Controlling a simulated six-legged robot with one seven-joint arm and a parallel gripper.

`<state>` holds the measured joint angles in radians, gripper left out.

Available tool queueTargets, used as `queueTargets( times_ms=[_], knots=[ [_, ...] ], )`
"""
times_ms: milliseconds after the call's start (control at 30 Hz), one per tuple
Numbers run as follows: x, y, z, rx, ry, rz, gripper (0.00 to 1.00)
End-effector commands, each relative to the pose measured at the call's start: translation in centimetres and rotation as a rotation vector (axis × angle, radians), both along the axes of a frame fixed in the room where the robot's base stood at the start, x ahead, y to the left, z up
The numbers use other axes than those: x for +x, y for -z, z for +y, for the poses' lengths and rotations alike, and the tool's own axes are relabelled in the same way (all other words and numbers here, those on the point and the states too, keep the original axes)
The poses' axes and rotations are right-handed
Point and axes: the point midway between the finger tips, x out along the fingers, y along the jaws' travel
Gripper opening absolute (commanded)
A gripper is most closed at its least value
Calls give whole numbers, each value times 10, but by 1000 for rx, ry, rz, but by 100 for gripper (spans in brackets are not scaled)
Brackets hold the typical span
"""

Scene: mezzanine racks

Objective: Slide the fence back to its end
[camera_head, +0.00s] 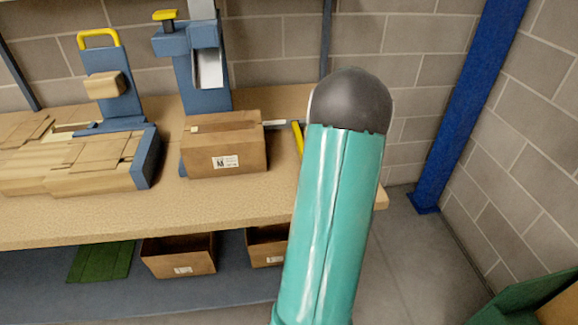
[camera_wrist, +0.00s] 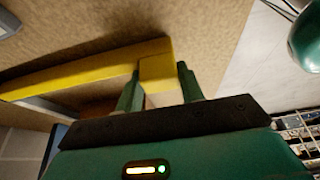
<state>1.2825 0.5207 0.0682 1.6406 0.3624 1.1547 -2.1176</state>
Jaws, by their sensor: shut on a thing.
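The fence (camera_wrist: 85,68) is a long yellow bar across the wrist view, with a yellow block (camera_wrist: 158,70) at its right end. My gripper (camera_wrist: 160,88) has a finger on each side of this block and is shut on it. In the head view a short yellow piece (camera_head: 297,138), likely the fence, shows at the right of the bench beside a pale rail (camera_head: 275,123). My teal arm hides the rest of it, and my gripper is hidden there.
A cardboard box (camera_head: 224,152) sits on the wooden bench (camera_head: 230,208), left of the yellow piece. Open boxes (camera_head: 180,258) sit on the lower shelf. A blue post (camera_head: 455,110) rises right of the bench.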

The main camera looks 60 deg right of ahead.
Motion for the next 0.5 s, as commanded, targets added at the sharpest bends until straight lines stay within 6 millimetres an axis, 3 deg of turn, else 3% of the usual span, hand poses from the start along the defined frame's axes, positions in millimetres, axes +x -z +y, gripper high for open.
queueTargets(
  times_ms=[133, 400, 433, 500],
  knots=[
    [-11, 0, -10, 0, 1, -1, 0],
    [-13, -1, -12, -4, 1, 0, 0],
    [-13, -1, -12, -5, 1, 1, 40],
    [-13, -1, -12, -5, 1, 1, 54]
  ],
)
